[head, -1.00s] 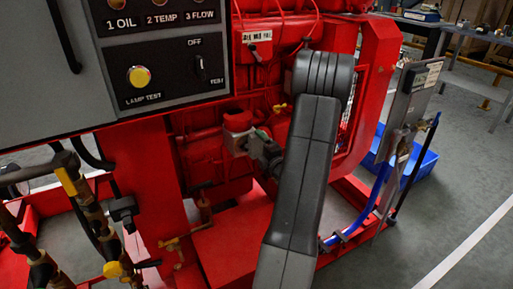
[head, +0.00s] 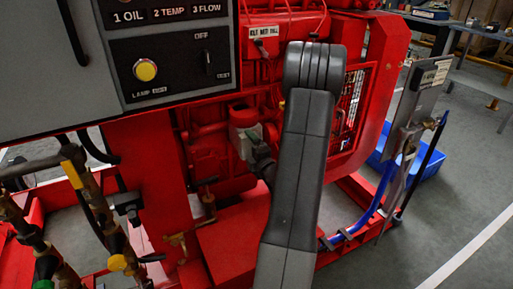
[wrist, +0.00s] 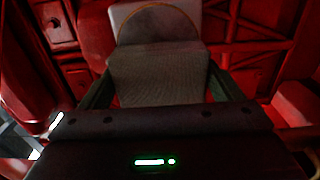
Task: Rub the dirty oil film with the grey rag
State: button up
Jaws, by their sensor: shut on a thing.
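My gripper (wrist: 158,88) is shut on the grey rag (wrist: 158,72), a ribbed grey pad between its dark green fingers in the wrist view. Just beyond the rag is a pale block with a round, brown-edged patch (wrist: 158,24), which looks like the dirty oil film. The rag's far edge overlaps the patch's lower part in the picture; I cannot tell if they touch. In the head view my gripper (head: 259,153) is small and partly hidden by my arm. It is beside a pale fitting (head: 243,141) under a red cap on the red engine.
A grey control panel (head: 170,70) hangs at the upper left. Brass-fitted pipes (head: 85,200) stand at the lower left. Red frame members surround the gripper closely.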

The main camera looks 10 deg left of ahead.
jog(key=shift+s+a, duration=0.35)
jog(key=shift+a, duration=0.2)
jog(key=shift+v, duration=2.6)
jog(key=shift+s+d, duration=0.3)
jog(key=shift+v, duration=1.5)
